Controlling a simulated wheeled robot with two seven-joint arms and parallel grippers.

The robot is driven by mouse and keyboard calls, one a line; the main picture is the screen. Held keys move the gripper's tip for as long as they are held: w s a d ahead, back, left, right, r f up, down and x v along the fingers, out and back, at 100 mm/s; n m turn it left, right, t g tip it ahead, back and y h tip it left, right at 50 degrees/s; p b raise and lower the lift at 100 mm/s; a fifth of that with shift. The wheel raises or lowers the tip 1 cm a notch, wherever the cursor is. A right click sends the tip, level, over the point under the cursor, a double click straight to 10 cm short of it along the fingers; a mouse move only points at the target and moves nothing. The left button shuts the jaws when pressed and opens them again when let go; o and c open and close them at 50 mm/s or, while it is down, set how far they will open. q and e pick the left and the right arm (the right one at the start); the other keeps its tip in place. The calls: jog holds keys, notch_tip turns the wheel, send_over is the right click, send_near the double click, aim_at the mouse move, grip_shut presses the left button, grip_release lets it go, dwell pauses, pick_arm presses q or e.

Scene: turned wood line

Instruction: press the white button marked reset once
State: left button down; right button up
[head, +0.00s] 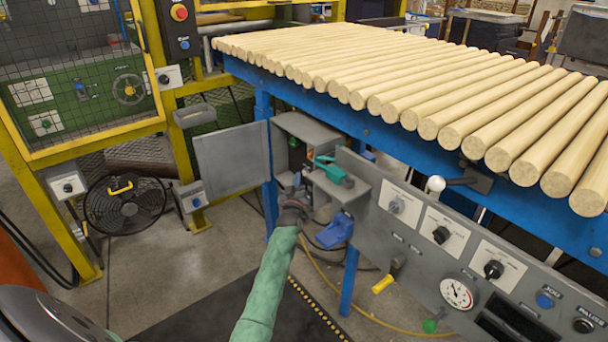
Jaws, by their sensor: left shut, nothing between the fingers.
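I cannot make out a white button marked reset in the head view. A grey control panel (412,252) runs along the front of the blue table, with knobs, a gauge and small buttons. An open grey box (300,124) with its door (231,160) swung to the left stands at the panel's left end. My left gripper (297,190) is shut and empty, in front of the lower part of this box. It hides part of what lies behind it. I cannot tell whether it touches anything. My right gripper is out of view.
A teal tool (334,171) lies on a grey shelf right of my left gripper. A white ball knob (435,184), a blue button (545,300) and a black button (583,325) are farther right. Wooden rods (400,75) cover the table. A fan (124,205) stands left.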

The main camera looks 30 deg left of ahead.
pick_arm(q)
jog(key=shift+w+d, duration=0.15)
jog(key=shift+w, duration=0.25)
dwell(0.6)
dwell(0.4)
jog(key=shift+s+d, duration=0.1)
jog(key=shift+s+r+p, duration=0.1)
jog(key=shift+s+p, duration=0.25)
jog(key=shift+p, duration=0.1)
jog(key=shift+s, duration=0.2)
jog(key=shift+a, duration=0.2)
jog(key=shift+s, duration=0.15)
